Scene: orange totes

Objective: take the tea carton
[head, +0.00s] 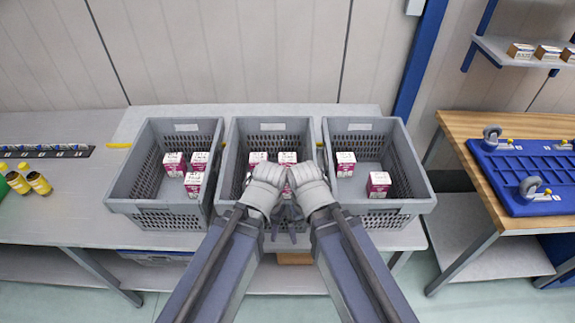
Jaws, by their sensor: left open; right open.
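Small white and magenta cartons, which look like the tea cartons, stand in three grey crates. The left crate (165,222) holds three, one of them a front carton (194,184). The middle crate (272,126) shows two at the back, a left one (257,158) and a right one (288,158); my arms hide much of its inside. The right crate (385,222) holds two, a back carton (346,163) and a front carton (379,184). My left gripper (273,212) and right gripper (291,212) are close together at the front of the middle crate, both open, with no carton seen between their fingers.
The crates stand side by side on a grey table (70,222). A wooden table (520,128) with a blue wheeled dolly (525,170) is at the right, below a shelf (520,50) with small boxes.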

